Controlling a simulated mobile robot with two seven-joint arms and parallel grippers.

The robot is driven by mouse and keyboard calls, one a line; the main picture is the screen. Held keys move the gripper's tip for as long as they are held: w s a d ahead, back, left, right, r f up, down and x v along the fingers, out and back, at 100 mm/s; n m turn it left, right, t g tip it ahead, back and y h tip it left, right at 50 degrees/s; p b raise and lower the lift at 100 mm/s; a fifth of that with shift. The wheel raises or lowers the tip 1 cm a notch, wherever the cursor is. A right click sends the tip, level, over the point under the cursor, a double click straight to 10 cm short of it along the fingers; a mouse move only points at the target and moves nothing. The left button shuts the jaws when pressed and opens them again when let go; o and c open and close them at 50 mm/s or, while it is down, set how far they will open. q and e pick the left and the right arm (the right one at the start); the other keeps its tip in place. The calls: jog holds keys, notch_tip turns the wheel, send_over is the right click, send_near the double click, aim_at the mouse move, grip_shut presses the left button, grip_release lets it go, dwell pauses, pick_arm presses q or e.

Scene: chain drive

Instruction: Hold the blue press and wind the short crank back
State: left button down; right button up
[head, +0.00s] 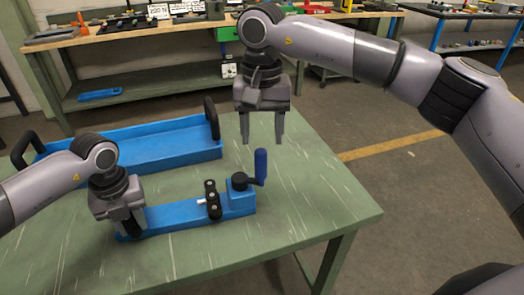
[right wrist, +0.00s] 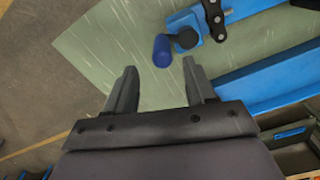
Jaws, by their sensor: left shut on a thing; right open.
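The blue press (head: 180,215) lies on the green table as a long low bar with a raised block at its right end. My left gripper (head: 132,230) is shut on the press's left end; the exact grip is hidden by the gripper. The short crank has a black hub on the block and an upright dark blue handle (head: 261,166). The handle also shows in the right wrist view (right wrist: 162,50). My right gripper (head: 263,140) is open and empty, above the handle and apart from it. A black chain piece (head: 212,198) sits across the bar, left of the hub.
A blue tray (head: 150,150) with black end handles stands behind the press on the table (head: 310,215). The table is clear in front and to the right. A workbench (head: 110,37) with tools and boxes stands at the back.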

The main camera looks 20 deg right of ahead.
pick_arm(q)
jog(key=shift+d, duration=0.1)
pick_arm(e)
jog(key=shift+r, duration=1.35)
pick_arm(q)
jog(key=c, duration=0.7)
grip_release()
